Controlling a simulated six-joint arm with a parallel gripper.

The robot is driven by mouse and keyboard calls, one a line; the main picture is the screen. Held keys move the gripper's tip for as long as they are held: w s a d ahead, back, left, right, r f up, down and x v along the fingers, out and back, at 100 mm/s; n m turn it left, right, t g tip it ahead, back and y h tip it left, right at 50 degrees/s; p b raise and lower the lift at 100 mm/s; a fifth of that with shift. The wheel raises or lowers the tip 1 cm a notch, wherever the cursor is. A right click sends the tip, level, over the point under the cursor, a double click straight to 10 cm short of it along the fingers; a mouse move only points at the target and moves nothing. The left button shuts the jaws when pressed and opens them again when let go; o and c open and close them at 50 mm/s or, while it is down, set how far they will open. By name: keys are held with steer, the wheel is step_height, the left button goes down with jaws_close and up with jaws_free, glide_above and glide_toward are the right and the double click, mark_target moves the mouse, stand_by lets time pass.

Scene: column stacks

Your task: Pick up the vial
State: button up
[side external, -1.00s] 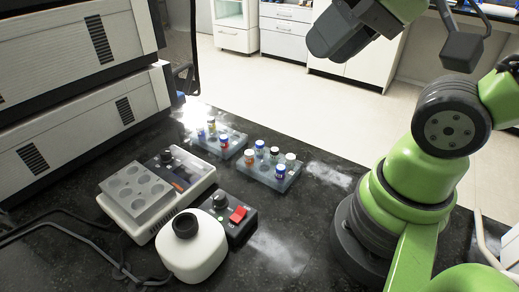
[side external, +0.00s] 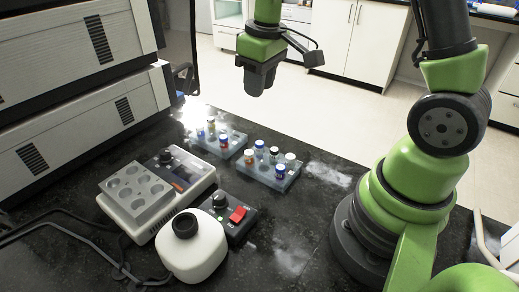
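Several small capped vials stand upright in two grey racks on the black bench. The right rack (side external: 262,181) holds vials with blue, black and white caps, among them a blue-capped vial (side external: 280,171) at its front edge. I cannot tell which vial is the task's one. My gripper (side external: 256,90) hangs pointing down in the air, above and behind the racks, apart from every vial. Its fingers are dark and too small to tell whether they are open or shut.
A white heater block with an empty well plate (side external: 137,190) stands left of the racks. A control box with a red switch (side external: 238,215) and a white bottle (side external: 190,250) stand in front. Stacked instruments (side external: 75,110) rise at the left. The bench right of the racks is clear.

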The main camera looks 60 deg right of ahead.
steer(key=n+g, duration=0.1)
glide_above(259, 143)
step_height(259, 143, down, 11)
steer(key=shift+d+r, duration=0.15)
step_height(259, 143, down, 6)
steer(key=shift+r, duration=0.1)
jaws_close()
